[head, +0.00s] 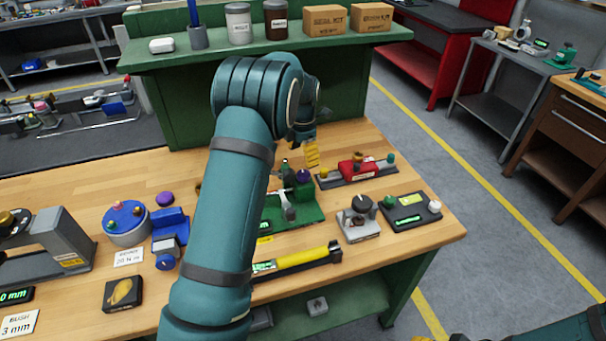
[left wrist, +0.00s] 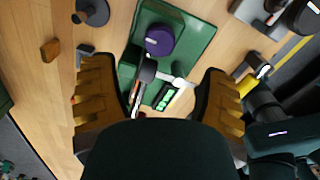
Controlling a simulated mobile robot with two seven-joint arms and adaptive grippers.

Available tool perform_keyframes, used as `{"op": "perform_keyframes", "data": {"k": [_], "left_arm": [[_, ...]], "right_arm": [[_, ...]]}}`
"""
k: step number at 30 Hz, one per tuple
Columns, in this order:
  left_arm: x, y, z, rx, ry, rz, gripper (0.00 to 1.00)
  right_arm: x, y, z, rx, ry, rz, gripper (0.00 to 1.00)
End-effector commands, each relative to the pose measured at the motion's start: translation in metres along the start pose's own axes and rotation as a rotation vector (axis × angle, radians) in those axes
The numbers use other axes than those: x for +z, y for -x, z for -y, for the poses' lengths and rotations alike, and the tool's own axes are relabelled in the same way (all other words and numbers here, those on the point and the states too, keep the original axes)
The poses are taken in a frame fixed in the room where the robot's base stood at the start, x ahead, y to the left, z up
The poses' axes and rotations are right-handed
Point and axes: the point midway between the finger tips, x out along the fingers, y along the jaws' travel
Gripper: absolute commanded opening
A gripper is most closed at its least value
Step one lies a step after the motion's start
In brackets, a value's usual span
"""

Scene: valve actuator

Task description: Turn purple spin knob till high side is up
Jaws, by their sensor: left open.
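The purple knob (head: 303,176) sits on a green device (head: 300,213) near the back middle of the bench. In the left wrist view the knob (left wrist: 160,40) is a round purple cap on the green body (left wrist: 193,45), with a faint light mark on top. Which side is high cannot be told. My left gripper (head: 311,153) is above and behind the device. Its yellow-padded fingers are wide apart and empty in the left wrist view (left wrist: 160,70), with the knob beyond their tips. My right gripper (head: 440,338) barely shows at the bottom edge.
A grey lever or spout (head: 288,208) stands on the green device. A red device (head: 358,170) is close on its right, and a grey knob unit (head: 360,220) is in front of that. A blue vise (head: 170,232) is at the left. The green shelf (head: 180,55) rises behind.

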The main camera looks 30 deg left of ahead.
Motion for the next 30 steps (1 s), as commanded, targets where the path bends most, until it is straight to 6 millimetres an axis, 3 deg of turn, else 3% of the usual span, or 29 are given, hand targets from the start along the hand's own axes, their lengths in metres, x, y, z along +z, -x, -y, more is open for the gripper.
{"op": "perform_keyframes", "data": {"k": [6, 12, 26, 30], "left_arm": [[-0.001, -0.044, 0.000, -0.002, 0.001, -0.003, 0.75], [-0.001, -0.069, 0.000, 0.000, 0.001, -0.001, 0.75], [0.000, -0.079, 0.000, 0.001, 0.000, 0.000, 0.75], [0.000, -0.078, 0.000, 0.001, 0.000, 0.000, 0.26]], "right_arm": [[0.000, -0.003, -0.001, 0.001, 0.000, 0.000, 0.47], [0.000, -0.004, -0.001, 0.001, 0.000, 0.000, 0.47], [0.000, -0.004, -0.001, 0.001, 0.000, 0.000, 0.47], [0.000, -0.004, -0.001, 0.001, 0.000, 0.000, 0.47]]}}
